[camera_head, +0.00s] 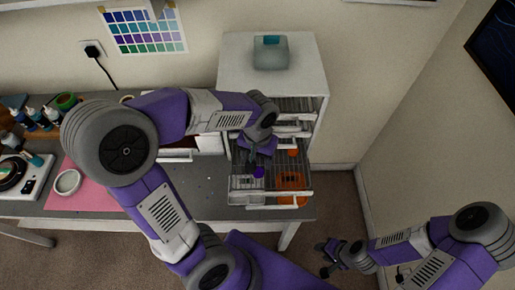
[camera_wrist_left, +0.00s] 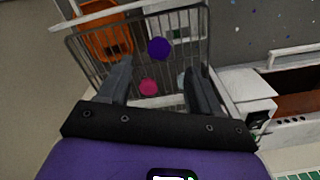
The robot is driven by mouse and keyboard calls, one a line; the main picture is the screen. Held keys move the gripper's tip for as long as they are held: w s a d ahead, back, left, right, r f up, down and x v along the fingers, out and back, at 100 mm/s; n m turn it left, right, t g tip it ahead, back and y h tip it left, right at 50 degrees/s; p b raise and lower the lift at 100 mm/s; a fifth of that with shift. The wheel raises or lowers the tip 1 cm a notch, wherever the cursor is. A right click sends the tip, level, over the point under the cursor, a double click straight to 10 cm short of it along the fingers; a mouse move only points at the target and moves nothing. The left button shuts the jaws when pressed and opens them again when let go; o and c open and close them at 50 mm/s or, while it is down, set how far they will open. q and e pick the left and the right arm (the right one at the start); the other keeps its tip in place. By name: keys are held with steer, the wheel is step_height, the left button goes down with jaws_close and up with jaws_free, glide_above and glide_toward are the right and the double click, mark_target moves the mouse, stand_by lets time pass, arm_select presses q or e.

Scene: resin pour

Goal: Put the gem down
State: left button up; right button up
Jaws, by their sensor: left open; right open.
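A pulled-out wire rack (camera_head: 241,197) juts from the white cabinet (camera_head: 228,92). A small purple round gem (camera_head: 258,171) shows over its left part, apparently lying on the wires. In the left wrist view the purple gem (camera_wrist_left: 158,48) lies beyond my fingertips, and a pink round piece (camera_wrist_left: 148,87) shows between the fingers. My left gripper (camera_head: 257,157) is over the rack, open; in the left wrist view its fingers (camera_wrist_left: 158,72) are spread and touch neither piece. My right gripper (camera_head: 327,258) is open and empty, low at the right, away from the rack.
An orange item (camera_head: 291,184) sits in the right part of the rack. More racks are inside the cabinet above. A grey device (camera_head: 270,53) stands on the cabinet top. A pink mat (camera_head: 90,193), a white ring (camera_head: 67,182) and bottles (camera_head: 38,119) are on the left of the table.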

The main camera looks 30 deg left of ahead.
arm_select(q)
steer(key=shift+r, duration=1.8)
